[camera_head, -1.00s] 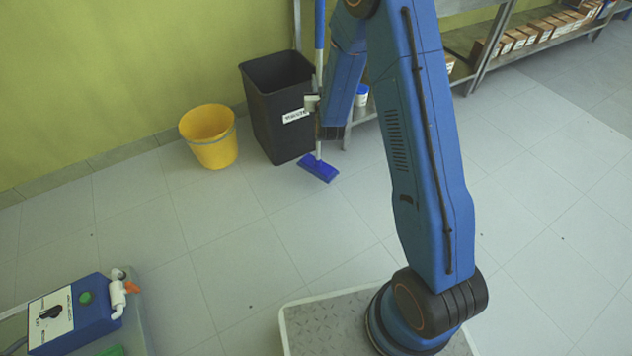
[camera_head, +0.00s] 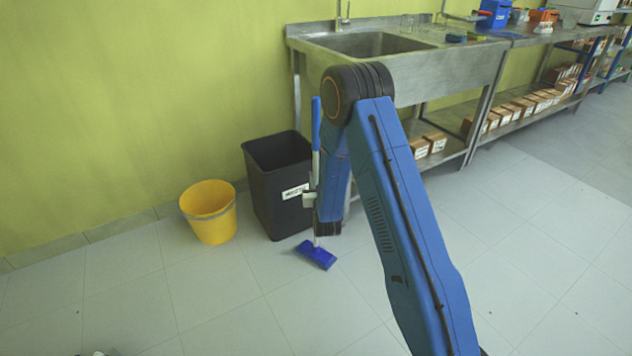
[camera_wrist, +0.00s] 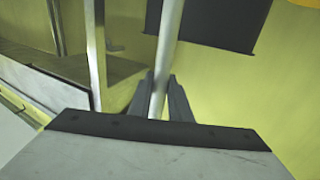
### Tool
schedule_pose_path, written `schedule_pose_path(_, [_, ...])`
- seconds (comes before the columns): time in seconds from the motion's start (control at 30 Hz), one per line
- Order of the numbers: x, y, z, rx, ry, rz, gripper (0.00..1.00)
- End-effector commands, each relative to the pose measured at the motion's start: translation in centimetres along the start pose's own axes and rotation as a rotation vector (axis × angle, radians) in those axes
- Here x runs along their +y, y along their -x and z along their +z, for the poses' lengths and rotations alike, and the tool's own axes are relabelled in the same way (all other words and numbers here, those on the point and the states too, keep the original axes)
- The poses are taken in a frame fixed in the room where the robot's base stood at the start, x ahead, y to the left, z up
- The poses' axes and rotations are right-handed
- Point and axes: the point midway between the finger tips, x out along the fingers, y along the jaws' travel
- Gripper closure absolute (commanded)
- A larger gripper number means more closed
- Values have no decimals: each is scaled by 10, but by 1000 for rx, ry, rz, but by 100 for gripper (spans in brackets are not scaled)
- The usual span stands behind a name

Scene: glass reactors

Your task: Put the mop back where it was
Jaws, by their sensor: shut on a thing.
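The mop (camera_head: 316,167) stands upright in the head view. It has a blue grip at the top, a pale pole and a blue head (camera_head: 316,254) low in front of the black bin; I cannot tell whether the head touches the floor. My gripper (camera_head: 309,200) is shut on the pole about halfway up. In the wrist view the pole (camera_wrist: 167,50) runs between the two dark fingers (camera_wrist: 168,100). The mop head is hidden in the wrist view.
The black bin (camera_head: 278,180) with a white label stands by the green wall, just left of the mop. A yellow bucket (camera_head: 209,212) is left of it. A steel sink table (camera_head: 440,75) with boxes on its lower shelf is on the right. The floor in front is clear.

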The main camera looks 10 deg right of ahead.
Motion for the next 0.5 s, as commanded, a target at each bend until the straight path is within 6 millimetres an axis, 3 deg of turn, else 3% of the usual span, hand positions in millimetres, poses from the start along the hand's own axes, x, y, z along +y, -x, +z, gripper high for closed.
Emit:
schedule_pose_path(0.13, [0,0,13,2,0,0,100])
schedule_pose_path(0.5, [0,0,15,2,0,0,100])
